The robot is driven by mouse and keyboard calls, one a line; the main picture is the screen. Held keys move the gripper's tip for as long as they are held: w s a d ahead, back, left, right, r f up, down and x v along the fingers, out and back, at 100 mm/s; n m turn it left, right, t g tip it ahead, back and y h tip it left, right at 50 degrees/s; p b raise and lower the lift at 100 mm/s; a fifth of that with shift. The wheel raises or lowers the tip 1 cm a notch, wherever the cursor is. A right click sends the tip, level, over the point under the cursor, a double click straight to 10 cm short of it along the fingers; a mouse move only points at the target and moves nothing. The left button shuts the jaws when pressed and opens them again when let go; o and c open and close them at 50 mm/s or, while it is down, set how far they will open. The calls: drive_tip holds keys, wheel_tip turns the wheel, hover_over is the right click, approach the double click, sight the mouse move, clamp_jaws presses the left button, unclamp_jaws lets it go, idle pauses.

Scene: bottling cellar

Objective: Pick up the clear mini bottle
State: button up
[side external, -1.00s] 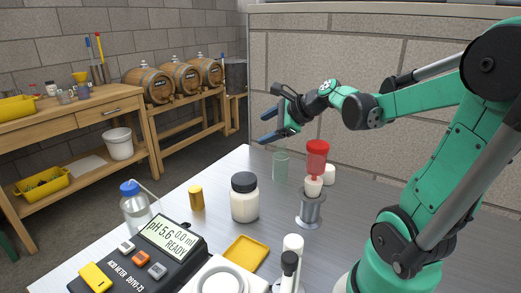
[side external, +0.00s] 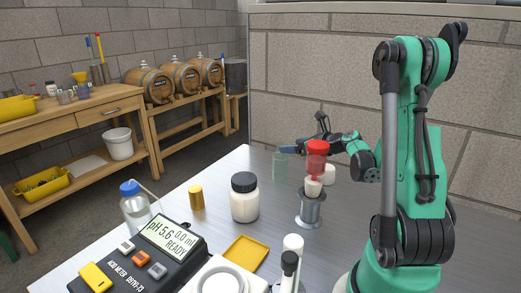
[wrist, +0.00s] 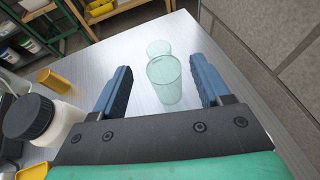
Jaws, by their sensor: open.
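The clear mini bottle (side external: 281,168) is pale green and see-through, and stands upright near the far edge of the metal table. My gripper (side external: 291,149) is behind and just above it in the side view, with a blue finger showing by its top. In the wrist view my gripper (wrist: 161,66) is open, with its two blue fingers apart. The clear mini bottle (wrist: 165,82) shows in the gap between them, with free space on both sides. I see no contact. The red-topped piece partly hides my wrist in the side view.
A red-topped piece (side external: 317,158) stands on a metal holder (side external: 311,212) just right of the bottle. A white jar with a black lid (side external: 244,200), an amber cylinder (side external: 196,197) and a pH meter (side external: 150,258) stand nearer. A block wall (side external: 340,90) rises behind the table.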

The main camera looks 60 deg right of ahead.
sight(281, 162)
drive_tip(key=shift+x, duration=2.2)
clamp_jaws()
